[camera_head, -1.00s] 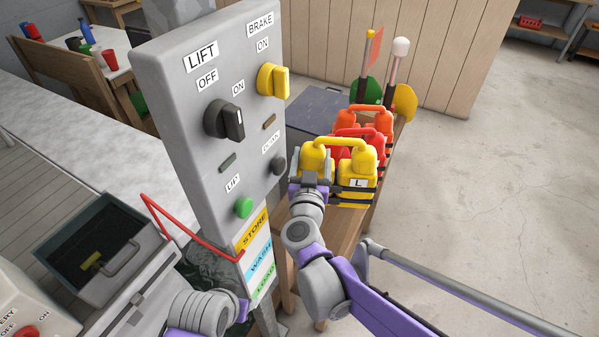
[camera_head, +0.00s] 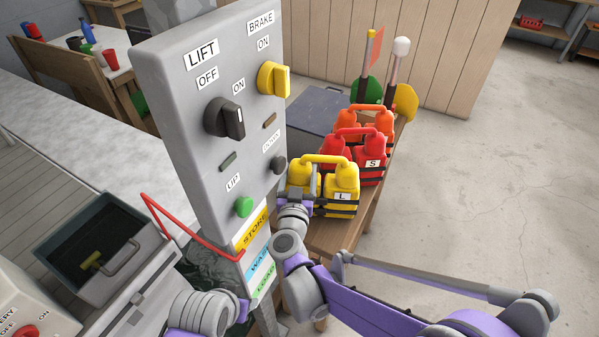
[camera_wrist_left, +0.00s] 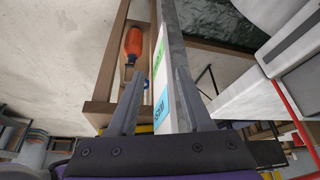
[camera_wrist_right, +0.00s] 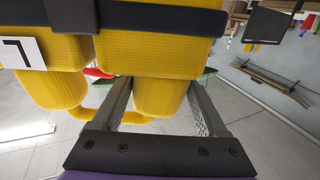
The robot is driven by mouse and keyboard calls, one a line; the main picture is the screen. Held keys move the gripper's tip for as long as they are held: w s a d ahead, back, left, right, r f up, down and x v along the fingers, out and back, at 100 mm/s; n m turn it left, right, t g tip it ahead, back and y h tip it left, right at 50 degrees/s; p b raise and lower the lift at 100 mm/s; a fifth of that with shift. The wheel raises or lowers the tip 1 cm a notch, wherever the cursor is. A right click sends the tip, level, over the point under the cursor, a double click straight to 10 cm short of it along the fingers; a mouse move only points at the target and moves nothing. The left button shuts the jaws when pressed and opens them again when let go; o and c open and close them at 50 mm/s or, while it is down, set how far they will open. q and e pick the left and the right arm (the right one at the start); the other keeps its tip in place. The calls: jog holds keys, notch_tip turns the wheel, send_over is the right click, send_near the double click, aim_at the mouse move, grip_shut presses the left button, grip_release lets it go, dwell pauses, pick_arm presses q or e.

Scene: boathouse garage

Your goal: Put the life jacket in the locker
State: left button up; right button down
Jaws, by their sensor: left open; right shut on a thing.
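The yellow life jacket (camera_head: 345,182), labelled L, is upright at the near end of the wooden bench. My right gripper (camera_head: 298,193) is shut on its left lobe; the right wrist view shows the lobe (camera_wrist_right: 160,98) between the fingers. I cannot tell whether it clears the bench top. A red life jacket (camera_head: 368,150) labelled S and an orange one (camera_head: 378,120) stand behind it. A dark blue-grey flat-topped box (camera_head: 312,108), possibly the locker, is partly hidden by the control panel. My left gripper (camera_wrist_left: 158,85) is open beside the panel's labelled post; the head view hides its fingers.
The control panel (camera_head: 205,75) with knobs and a red lever (camera_head: 185,228) stands close in front. The wooden bench (camera_head: 345,235) has two upright poles at its far end. An orange item (camera_wrist_left: 133,42) lies low in the bench. Open floor (camera_head: 500,180) is at right.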

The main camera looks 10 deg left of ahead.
jog(key=shift+f, duration=0.2)
grip_release()
jog(key=shift+r, duration=0.15)
jog(key=shift+s+r, duration=0.1)
jog(key=shift+r, duration=0.1)
jog(key=s+d+b, duration=0.1)
jog(key=s, duration=1)
jog(key=shift+s, duration=0.4)
